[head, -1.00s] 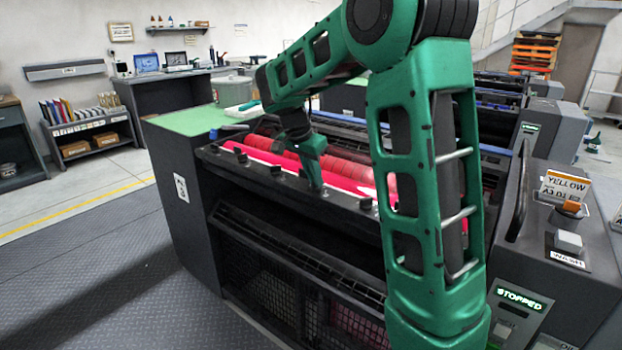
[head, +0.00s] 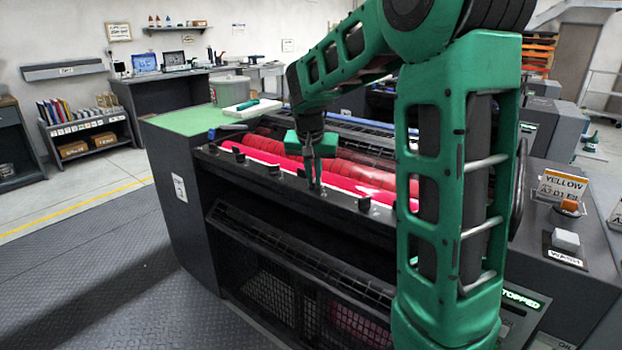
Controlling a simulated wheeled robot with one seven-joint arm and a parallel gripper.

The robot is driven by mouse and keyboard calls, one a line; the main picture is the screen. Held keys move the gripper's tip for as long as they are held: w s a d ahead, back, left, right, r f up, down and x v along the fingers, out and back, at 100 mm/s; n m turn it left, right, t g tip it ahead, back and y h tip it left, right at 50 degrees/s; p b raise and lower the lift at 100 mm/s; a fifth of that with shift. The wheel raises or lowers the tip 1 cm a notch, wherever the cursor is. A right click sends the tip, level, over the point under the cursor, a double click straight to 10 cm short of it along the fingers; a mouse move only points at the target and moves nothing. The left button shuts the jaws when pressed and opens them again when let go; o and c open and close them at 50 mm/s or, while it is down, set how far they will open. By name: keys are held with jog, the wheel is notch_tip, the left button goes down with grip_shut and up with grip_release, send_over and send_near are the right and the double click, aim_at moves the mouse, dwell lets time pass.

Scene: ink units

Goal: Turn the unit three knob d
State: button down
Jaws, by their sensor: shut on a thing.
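The ink unit's front rail (head: 254,171) carries a row of small dark knobs, below red ink rollers (head: 262,146). My gripper (head: 316,186) points down at the rail with its fingers shut on one knob in the row. The fingers hide most of that knob, and its letter cannot be read. One free knob (head: 274,170) stands to the left of my gripper and another free knob (head: 364,202) to the right. The unit's side bears a white label (head: 179,187), too small to read surely.
A green-topped cabinet end (head: 190,121) with a white tray (head: 254,106) adjoins the unit at the left. More ink units stand behind. At the right, a console holds a YELLOW sign (head: 563,183) and a white WASH button (head: 565,240). The floor at left is clear.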

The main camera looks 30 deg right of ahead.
jog(key=shift+w+r, duration=0.15)
jog(key=c, duration=1.9)
grip_release()
jog(key=shift+o, duration=0.2)
jog(key=v, duration=1)
jog(key=shift+r, duration=0.25)
jog(key=shift+a, duration=0.15)
